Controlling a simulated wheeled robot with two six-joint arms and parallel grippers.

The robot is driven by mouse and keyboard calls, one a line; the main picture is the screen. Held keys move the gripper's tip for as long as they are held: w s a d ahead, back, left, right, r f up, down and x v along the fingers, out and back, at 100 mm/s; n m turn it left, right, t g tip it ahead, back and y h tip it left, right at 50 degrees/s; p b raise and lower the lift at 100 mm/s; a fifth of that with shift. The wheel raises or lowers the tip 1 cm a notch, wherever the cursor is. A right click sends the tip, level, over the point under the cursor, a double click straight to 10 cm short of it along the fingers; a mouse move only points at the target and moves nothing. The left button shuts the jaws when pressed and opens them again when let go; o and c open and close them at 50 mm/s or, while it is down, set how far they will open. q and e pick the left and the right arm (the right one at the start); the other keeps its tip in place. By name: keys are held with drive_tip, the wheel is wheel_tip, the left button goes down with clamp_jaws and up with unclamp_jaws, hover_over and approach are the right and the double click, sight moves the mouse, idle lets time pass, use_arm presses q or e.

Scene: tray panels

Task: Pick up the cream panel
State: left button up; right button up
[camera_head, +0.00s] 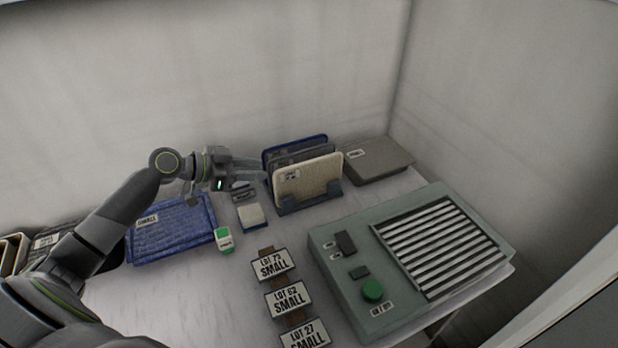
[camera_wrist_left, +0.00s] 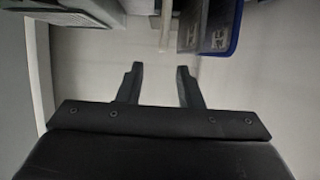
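The cream panel (camera_head: 312,176) stands upright at the front of a dark rack (camera_head: 322,200), with a label at its upper left. A grey panel (camera_head: 302,155) and a blue panel (camera_head: 318,140) stand behind it. My left gripper (camera_head: 262,169) is just left of the rack, its fingers pointing right towards the panels. In the left wrist view the gripper (camera_wrist_left: 159,72) is open with nothing between its fingers. A pale upright edge (camera_wrist_left: 168,24), apparently the cream panel's, shows beyond the fingertips, apart from them. My right gripper is not in view.
A blue tray (camera_head: 172,237) lies left of the gripper. A grey box (camera_head: 378,160) is right of the rack. A green-grey machine (camera_head: 345,295) fills the front right, beside several "SMALL" lot cards (camera_head: 288,298). A green-white item (camera_head: 225,240) lies below the gripper.

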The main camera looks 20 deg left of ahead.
sight(293, 165)
use_arm(q)
drive_tip(key=p+x, duration=0.2)
drive_tip(key=x, duration=0.3)
drive_tip(key=p+x, duration=0.2)
drive_tip(key=x, duration=0.4)
drive_tip(key=shift+w+a, duration=0.2)
drive_tip(key=shift+w, duration=0.1)
clamp_jaws()
